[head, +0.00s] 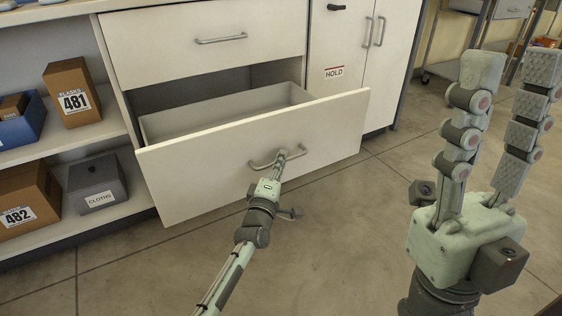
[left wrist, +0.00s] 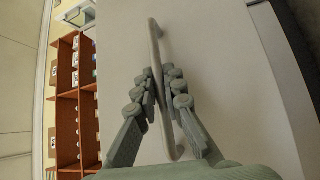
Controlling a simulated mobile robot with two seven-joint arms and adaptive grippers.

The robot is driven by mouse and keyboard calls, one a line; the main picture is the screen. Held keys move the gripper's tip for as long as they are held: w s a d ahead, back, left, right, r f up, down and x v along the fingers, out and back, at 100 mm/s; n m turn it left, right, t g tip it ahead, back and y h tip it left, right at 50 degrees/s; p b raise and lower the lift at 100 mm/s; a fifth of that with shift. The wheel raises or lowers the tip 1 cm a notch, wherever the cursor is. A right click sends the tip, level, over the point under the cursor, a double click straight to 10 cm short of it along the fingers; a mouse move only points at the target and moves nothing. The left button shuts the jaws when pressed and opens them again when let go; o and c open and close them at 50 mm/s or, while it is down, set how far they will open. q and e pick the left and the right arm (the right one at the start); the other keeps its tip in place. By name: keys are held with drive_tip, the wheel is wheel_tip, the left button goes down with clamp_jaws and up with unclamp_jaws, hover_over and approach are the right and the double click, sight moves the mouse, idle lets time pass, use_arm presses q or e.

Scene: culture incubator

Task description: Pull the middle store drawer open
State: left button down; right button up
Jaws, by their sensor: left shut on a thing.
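The middle store drawer (head: 215,160) is a white drawer below another closed drawer (head: 170,42). It stands well out from the cabinet, and its grey inside shows empty where visible. Its bar handle (head: 262,163) is on the front panel. My left gripper (head: 281,158) is shut on this handle. In the left wrist view the handle (left wrist: 156,50) runs between the fingers (left wrist: 160,90). My right gripper (head: 510,75) is open and empty, raised at the right, apart from the drawer.
Open shelves at the left hold a box marked 481 (head: 72,92), a box marked 482 (head: 27,195), a blue bin (head: 22,122) and a grey CLOTHS box (head: 97,182). A cabinet door with a HOLD label (head: 334,72) is shut. The floor (head: 345,225) before the drawer is clear.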

use_arm(q)
drive_tip(key=c, duration=1.6)
unclamp_jaws()
drive_tip(key=v, duration=0.7)
drive_tip(key=shift+s, duration=0.3)
drive_tip(key=shift+a, duration=0.15)
